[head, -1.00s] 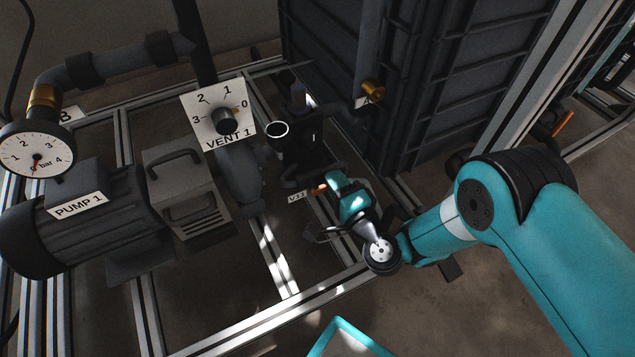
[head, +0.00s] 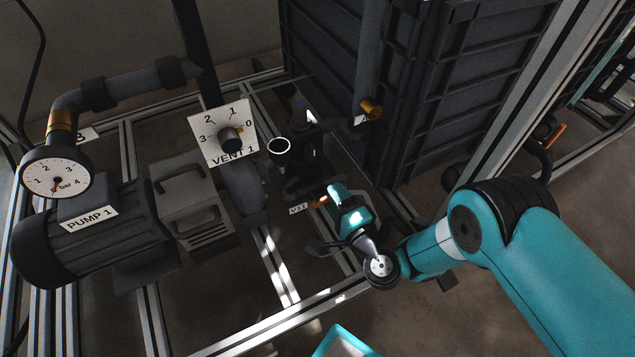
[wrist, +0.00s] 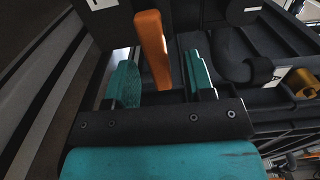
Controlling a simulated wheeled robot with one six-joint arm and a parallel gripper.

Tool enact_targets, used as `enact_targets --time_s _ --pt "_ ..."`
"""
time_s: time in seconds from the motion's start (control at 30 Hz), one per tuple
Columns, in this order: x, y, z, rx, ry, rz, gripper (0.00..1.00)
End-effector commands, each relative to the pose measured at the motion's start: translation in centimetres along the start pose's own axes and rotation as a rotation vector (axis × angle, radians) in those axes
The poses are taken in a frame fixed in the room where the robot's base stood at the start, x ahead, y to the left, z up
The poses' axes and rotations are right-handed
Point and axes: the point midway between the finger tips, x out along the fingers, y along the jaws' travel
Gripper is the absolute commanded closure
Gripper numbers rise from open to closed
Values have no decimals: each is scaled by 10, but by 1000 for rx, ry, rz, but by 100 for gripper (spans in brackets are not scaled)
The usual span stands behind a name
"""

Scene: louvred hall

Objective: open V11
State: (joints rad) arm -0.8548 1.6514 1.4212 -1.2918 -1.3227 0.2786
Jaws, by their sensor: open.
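The label V11 (head: 299,208) sits low on the frame, left of my gripper. Beside it the orange lever (head: 321,201) of that valve shows in the head view, partly covered by my gripper (head: 335,194). In the wrist view the orange lever (wrist: 152,48) stands up between the two teal fingers of my gripper (wrist: 161,70). The valve body under the lever is mostly hidden.
The VENT 1 dial (head: 222,133), PUMP 1 (head: 105,235) and a pressure gauge (head: 56,178) stand to the left. A brass fitting (head: 371,108) is on the pipe behind. Dark crates (head: 460,80) rise at the back right. A frame rail (head: 285,318) runs in front.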

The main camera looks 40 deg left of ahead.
Motion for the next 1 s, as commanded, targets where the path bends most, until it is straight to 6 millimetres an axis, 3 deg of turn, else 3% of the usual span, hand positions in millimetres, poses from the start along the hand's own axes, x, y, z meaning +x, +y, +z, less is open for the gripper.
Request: enact_targets --time_s 1.0 --pt "-61 -4 0 0 0 -1 51"
